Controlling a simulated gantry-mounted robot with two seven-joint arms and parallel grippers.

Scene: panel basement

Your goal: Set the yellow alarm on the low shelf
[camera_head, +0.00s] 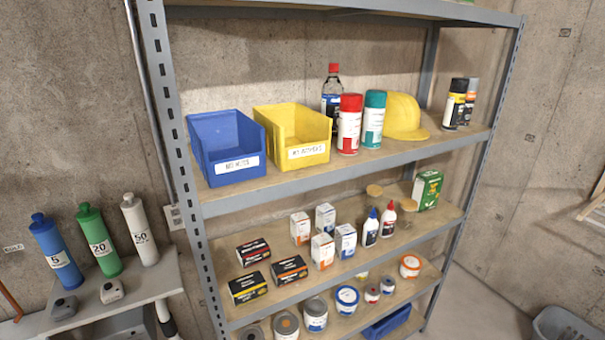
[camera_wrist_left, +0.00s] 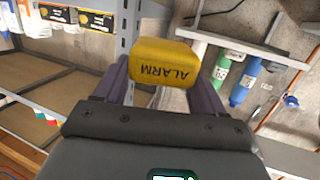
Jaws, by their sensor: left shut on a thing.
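The yellow alarm (camera_wrist_left: 163,63), a rounded block marked ALARM, is in the left wrist view, its lettering upside down. My left gripper (camera_wrist_left: 160,80) is shut on it, with one purple finger at each side. The alarm and both grippers are out of the head view. The grey metal shelving unit (camera_head: 185,165) has several wooden levels in the head view. Its lower visible level (camera_head: 335,318) holds cans, tubs and a blue bin. In the left wrist view a shelf upright (camera_wrist_left: 127,28) is just left of the alarm, apart from it or touching, I cannot tell.
Blue (camera_head: 240,147) and yellow (camera_head: 292,135) bins, spray cans and a yellow hard hat (camera_head: 404,117) fill an upper level. Small boxes and bottles stand on the level below. Blue, green and white cylinders (camera_head: 139,230) stand on a side bench (camera_head: 155,280) at left.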

